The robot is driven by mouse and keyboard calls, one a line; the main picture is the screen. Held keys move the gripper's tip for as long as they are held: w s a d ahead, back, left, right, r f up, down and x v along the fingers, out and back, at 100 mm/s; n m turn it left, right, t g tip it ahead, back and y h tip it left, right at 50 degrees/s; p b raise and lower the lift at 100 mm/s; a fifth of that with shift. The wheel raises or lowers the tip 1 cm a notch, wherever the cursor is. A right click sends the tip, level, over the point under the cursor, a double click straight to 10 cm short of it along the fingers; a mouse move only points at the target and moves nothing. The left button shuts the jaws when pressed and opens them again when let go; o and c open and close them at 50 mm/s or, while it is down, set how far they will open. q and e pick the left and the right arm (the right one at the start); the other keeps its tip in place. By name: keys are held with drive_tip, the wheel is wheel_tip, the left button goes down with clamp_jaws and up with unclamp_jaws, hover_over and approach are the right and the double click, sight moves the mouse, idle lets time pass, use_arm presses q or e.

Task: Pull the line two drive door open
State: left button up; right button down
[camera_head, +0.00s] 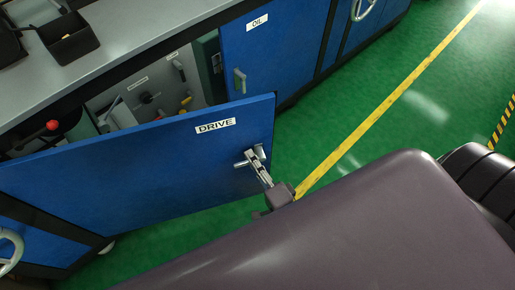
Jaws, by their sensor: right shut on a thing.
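The blue drive door (130,160) carries a white DRIVE label and stands swung out from the cabinet, open at its right side. Its metal handle (242,163) is near the door's right edge. My right gripper (255,160) is shut on this handle. Part of my right arm covers the lower right of the view. Behind the door, the cabinet inside (150,88) shows a grey panel with small levers and knobs; its lower part is hidden by the door. My left gripper is not in view.
A closed blue OIL door (270,50) with its own handle is right of the opening. A grey counter (130,30) with a black bin (68,38) runs above. A handwheel (10,248) is at lower left. Green floor (400,110) with a yellow line is clear at right.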

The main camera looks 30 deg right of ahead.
drive_tip(key=shift+s+a, duration=0.1)
drive_tip(key=shift+s, duration=0.1)
drive_tip(key=c, duration=2)
unclamp_jaws()
drive_tip(key=shift+w, duration=0.1)
drive_tip(key=shift+o, duration=0.2)
drive_tip(key=s, duration=1.2)
drive_tip(key=shift+d, duration=0.45)
